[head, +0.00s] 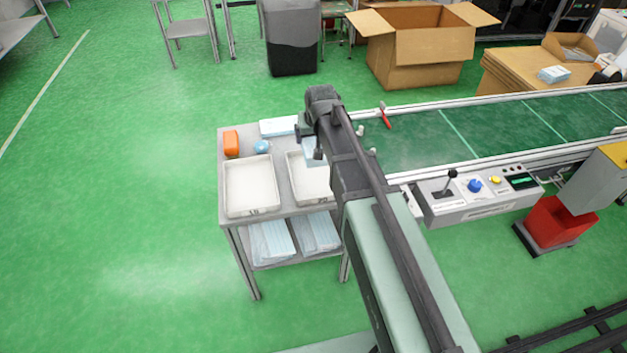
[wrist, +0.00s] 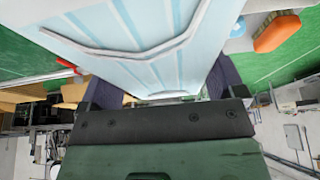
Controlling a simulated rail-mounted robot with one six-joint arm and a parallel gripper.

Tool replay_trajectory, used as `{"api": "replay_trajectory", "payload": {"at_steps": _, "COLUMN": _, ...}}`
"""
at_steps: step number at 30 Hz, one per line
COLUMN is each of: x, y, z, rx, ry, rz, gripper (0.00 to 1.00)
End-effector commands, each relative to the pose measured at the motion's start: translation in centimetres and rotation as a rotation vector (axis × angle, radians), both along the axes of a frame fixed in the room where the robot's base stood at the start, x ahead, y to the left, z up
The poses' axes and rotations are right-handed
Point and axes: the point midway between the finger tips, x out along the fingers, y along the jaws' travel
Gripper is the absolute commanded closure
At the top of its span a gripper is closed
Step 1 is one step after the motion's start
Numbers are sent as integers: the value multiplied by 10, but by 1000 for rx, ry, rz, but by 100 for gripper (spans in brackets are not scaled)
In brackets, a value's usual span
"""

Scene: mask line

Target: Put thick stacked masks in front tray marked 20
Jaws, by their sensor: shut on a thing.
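In the wrist view, a light blue mask stack (wrist: 150,45) with white edging fills the space before my gripper (wrist: 165,95). The gripper is shut on it, with a dark finger on each side. My arm hides much of that tray. The left white tray (head: 250,187) is empty; its front marking is too small to read surely. Whether the stack touches the tray cannot be told.
Several mask packs (head: 270,240) lie on the lower shelf. A green conveyor (head: 480,130) runs to the right, with a control box (head: 470,205).

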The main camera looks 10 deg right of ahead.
Motion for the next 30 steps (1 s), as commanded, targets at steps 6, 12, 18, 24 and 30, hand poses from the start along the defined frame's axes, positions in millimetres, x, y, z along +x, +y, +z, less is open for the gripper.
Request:
{"api": "replay_trajectory", "payload": {"at_steps": 6, "x": 0, "y": 0, "z": -86, "rx": 0, "ry": 0, "rz": 0, "gripper": 35}}
{"api": "replay_trajectory", "payload": {"at_steps": 12, "x": 0, "y": 0, "z": -89, "rx": 0, "ry": 0, "rz": 1, "gripper": 35}}
{"api": "replay_trajectory", "payload": {"at_steps": 18, "x": 0, "y": 0, "z": -128, "rx": 0, "ry": 0, "rz": 1, "gripper": 35}}
{"api": "replay_trajectory", "payload": {"at_steps": 24, "x": 0, "y": 0, "z": -129, "rx": 0, "ry": 0, "rz": 1, "gripper": 35}}
{"api": "replay_trajectory", "payload": {"at_steps": 30, "x": 0, "y": 0, "z": -133, "rx": 0, "ry": 0, "rz": 1, "gripper": 35}}
